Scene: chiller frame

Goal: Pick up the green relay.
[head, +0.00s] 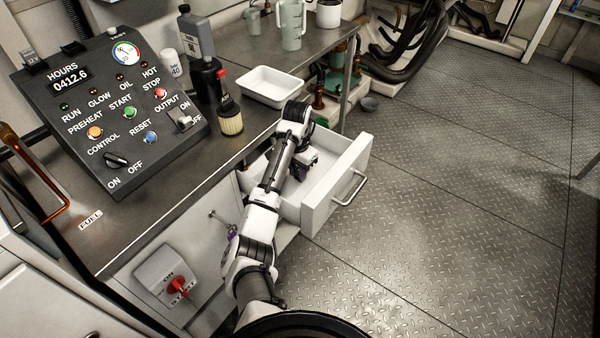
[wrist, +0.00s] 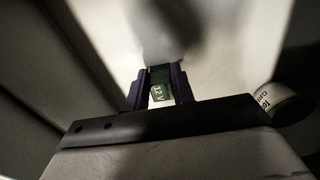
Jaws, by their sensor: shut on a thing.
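The green relay (wrist: 161,92), with a white "12 V" marking, sits between the two purple fingers of my gripper (wrist: 160,84) in the wrist view. The fingers are shut on its sides. In the head view my gripper (head: 299,172) is down inside the open white drawer (head: 322,200), and the arm hides the relay there. Whether the relay touches the drawer floor I cannot tell.
A cylinder with a pale label and dark green side (wrist: 282,104) lies to the right of my gripper in the drawer. Drawer walls stand close around. Above is the workbench with a white tray (head: 270,87), bottles and a control panel (head: 125,115).

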